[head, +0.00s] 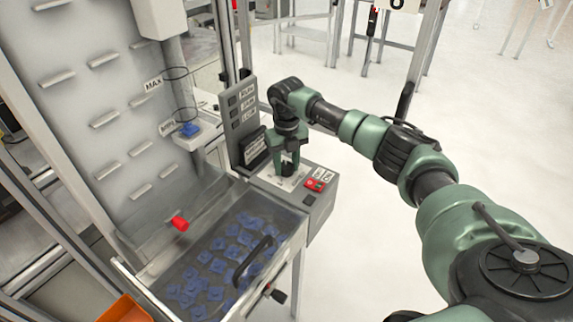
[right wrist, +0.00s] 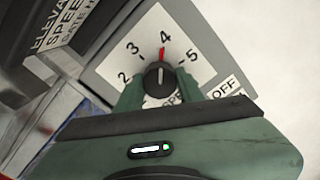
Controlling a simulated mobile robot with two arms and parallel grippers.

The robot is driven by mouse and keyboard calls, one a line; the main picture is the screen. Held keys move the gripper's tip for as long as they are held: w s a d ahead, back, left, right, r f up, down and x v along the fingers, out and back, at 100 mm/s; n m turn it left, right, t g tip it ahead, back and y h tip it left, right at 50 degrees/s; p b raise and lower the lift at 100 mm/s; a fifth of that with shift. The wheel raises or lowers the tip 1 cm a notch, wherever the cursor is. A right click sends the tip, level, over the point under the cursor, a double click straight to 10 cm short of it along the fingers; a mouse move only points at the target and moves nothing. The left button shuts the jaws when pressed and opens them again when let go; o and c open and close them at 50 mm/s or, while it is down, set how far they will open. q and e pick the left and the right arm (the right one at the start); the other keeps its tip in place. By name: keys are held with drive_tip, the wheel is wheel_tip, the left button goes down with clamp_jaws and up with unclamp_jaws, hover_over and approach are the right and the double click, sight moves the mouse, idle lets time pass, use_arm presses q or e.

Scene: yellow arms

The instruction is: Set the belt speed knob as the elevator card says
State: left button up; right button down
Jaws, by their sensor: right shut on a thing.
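The belt speed knob (right wrist: 160,80) is a dark round dial on a pale scale plate showing 2, 3, 4 and 5. Its white line points up toward the 4, where a red mark lies. The elevator card (right wrist: 65,25) is cut off; "ELEVA", "SPEE" and "GATE H" show, but no value is readable. In the head view the card (head: 255,147) is too small to read. My left gripper is not in view.
The control box has a red switch (head: 314,184) beside the gripper, and an "OFF" label (right wrist: 223,88). A hopper (head: 296,240) with several blue parts and a black handle stands in front. The inclined cleated belt (head: 85,95) rises at left.

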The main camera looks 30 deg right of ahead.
sight(287, 166)
drive_tip(key=shift+m, duration=0.4)
drive_tip(key=c, duration=0.9)
unclamp_jaws()
drive_tip(key=shift+r, duration=0.1)
wheel_tip(287, 166, up, 8)
drive_tip(key=shift+f+b, duration=0.15)
drive_tip(key=shift+b, duration=0.9)
drive_tip(key=shift+f, duration=0.1)
